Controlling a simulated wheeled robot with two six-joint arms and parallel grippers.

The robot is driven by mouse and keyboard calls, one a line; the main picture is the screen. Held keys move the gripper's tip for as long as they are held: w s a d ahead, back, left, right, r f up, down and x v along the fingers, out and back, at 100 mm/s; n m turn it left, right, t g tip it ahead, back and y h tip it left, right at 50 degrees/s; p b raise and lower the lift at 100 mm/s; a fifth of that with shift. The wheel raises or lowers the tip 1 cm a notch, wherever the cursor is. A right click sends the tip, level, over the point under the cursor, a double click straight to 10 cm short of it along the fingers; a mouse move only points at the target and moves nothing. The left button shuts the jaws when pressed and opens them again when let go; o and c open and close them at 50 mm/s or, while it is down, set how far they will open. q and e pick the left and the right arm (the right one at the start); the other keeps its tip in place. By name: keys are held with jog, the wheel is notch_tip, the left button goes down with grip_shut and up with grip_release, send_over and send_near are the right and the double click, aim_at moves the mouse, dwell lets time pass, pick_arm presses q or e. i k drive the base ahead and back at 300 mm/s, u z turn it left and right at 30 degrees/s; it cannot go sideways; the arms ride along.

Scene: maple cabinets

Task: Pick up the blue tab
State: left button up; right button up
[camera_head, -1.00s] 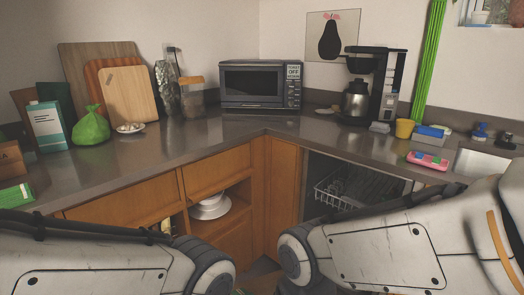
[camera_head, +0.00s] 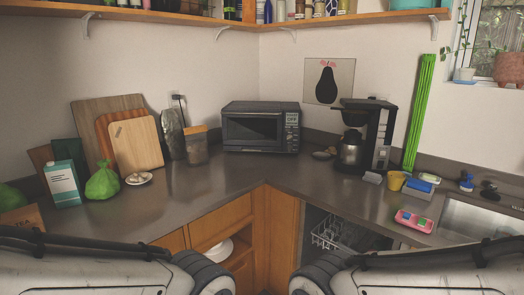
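A pink tray (camera_head: 400,224) lies on the right-hand counter, close to the sink and above the open dishwasher. Small coloured pieces sit in it; one looks like a blue tab (camera_head: 406,215), with a green piece (camera_head: 422,222) beside it. They are small, so their exact shape is hard to tell. My two arms show only as pale links along the bottom edge. Both grippers are outside the view, and nothing shows what they hold.
The open dishwasher with a rack (camera_head: 328,232) is below the counter. The sink (camera_head: 478,218) is right of the tray. The counter (camera_head: 330,192) left of the tray is clear.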

aim_at(406, 216)
jog(key=z, duration=1.5)
jog(key=k, duration=1.25)
jog(key=z, duration=0.8)
jog(key=i, duration=1.65)
jog(key=u, duration=0.6)
jog(key=i, duration=1.05)
jog(key=u, duration=1.55)
jog(key=i, duration=0.6)
jog(key=u, duration=0.45)
